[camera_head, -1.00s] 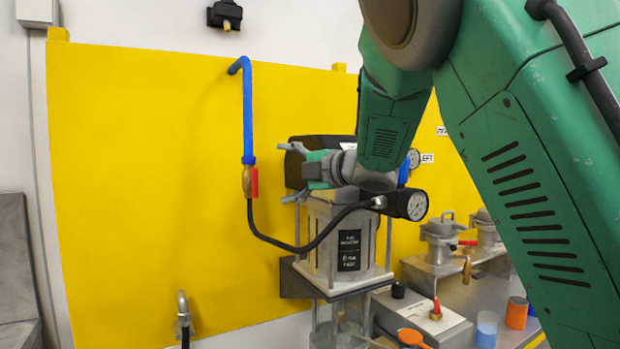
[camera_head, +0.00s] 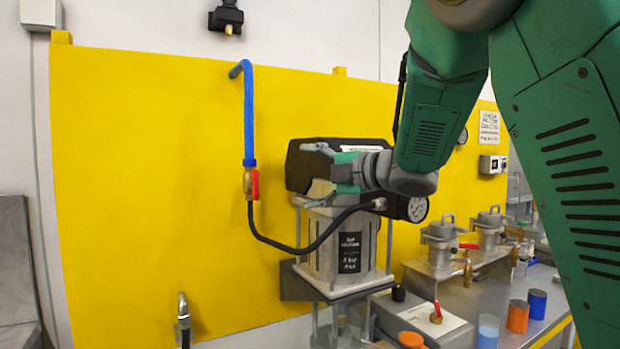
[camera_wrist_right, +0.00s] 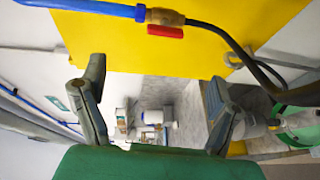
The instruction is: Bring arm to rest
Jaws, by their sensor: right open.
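My right arm comes in from the right in the head view, green with a grey wrist. My right gripper (camera_head: 320,175) points left in front of the black box of the agitator unit (camera_head: 345,250), above its grey housing. Its two fingers are spread with nothing between them. In the right wrist view the two grey fingers of my right gripper (camera_wrist_right: 155,110) stand wide apart and empty. My left gripper is not in view.
A blue pipe (camera_head: 248,110) with a red-handled valve (camera_head: 252,184) and black hose runs left of the gripper on the yellow panel (camera_head: 140,190). Small pots and coloured containers stand on the bench at right.

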